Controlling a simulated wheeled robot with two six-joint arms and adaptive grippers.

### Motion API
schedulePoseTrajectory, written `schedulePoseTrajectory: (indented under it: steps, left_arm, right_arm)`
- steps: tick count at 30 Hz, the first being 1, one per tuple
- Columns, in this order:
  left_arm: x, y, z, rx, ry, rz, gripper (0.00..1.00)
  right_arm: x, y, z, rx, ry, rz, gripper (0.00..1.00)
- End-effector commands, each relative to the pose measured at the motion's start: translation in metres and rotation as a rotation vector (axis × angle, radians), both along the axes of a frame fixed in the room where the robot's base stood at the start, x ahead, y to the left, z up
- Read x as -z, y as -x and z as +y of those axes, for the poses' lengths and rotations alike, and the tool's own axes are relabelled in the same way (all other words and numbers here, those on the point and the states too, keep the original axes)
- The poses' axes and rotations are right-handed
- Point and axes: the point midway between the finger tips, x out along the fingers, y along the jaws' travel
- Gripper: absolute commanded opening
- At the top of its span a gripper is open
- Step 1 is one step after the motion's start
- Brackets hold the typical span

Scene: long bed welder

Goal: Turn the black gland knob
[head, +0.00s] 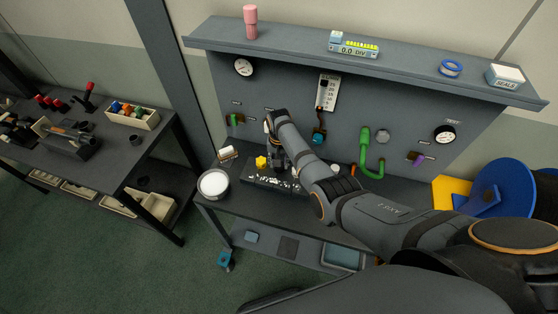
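My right arm reaches in from the lower right across the grey bench. Its wrist bends down, and my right gripper (279,160) is small and dark over the black block (262,187) on the bench, beside a yellow knob (261,162). I cannot tell whether its fingers are open or touch anything. I cannot make out the black gland knob for sure; the dark gripper and arm cover part of the block and of the panel behind. My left gripper is not in view.
The panel carries gauges (444,134), a green pipe (367,155) and a blue valve (319,137). A round white-topped pot (213,184) stands at the bench's left. A blue disc (505,187) is at right. A shelf (400,62) overhangs the panel.

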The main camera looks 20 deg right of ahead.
Motion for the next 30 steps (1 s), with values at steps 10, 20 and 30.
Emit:
schedulePoseTrajectory:
  steps: [10, 20, 30]
  left_arm:
    - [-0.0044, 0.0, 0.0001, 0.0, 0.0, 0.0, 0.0]
    - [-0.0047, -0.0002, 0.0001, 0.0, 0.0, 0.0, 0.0]
    - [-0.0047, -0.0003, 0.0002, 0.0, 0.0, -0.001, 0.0]
  right_arm:
    - [-0.0013, -0.0011, -0.0006, 0.112, 0.0, -0.003, 0.06]
    - [-0.0011, -0.0013, -0.0006, 0.126, 0.001, -0.004, 0.07]
    - [-0.0008, -0.0008, -0.0006, 0.125, 0.0, -0.003, 0.61]
